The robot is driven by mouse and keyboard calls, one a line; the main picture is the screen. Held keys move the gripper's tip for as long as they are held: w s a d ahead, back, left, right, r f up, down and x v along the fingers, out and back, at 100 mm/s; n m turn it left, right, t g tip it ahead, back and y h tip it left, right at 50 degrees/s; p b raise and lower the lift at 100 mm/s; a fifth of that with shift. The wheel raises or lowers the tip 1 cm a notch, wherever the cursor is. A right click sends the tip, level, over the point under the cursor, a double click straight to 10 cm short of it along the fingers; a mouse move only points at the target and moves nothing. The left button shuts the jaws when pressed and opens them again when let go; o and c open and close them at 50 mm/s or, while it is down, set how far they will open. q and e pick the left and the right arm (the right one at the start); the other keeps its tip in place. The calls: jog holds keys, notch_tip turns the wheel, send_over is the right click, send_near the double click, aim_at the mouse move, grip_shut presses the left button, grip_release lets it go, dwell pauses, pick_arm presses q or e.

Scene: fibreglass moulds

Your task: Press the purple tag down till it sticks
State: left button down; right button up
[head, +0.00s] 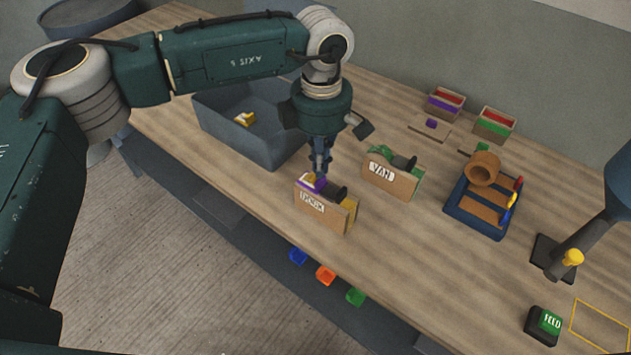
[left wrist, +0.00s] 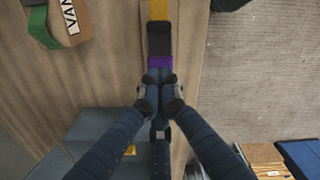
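The purple tag (head: 312,183) lies on top of the wooden mould block (head: 322,209) with a white label, near the table's front edge. The tag also shows in the left wrist view (left wrist: 160,62), beside a dark part of the block. My left gripper (head: 319,172) points down at the tag. Its two fingers (left wrist: 160,76) are together, with their tips at the tag's edge. I cannot tell whether they touch or press it. The tips cover part of the tag. My right gripper is not in view.
A second block labelled VAN (head: 389,178) stands close to the right. A grey bin (head: 240,130) is behind my left gripper. A blue tray (head: 476,215) with a brown roll, small boxes (head: 495,124) and a FEED button (head: 543,325) are further right.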

pick_arm(q)
jog(key=shift+f+b, duration=0.9)
jog(key=shift+f, duration=0.15)
dwell(0.9)
dwell(0.4)
jog(key=shift+r+p, duration=1.45)
jog(key=shift+r, duration=2.1)
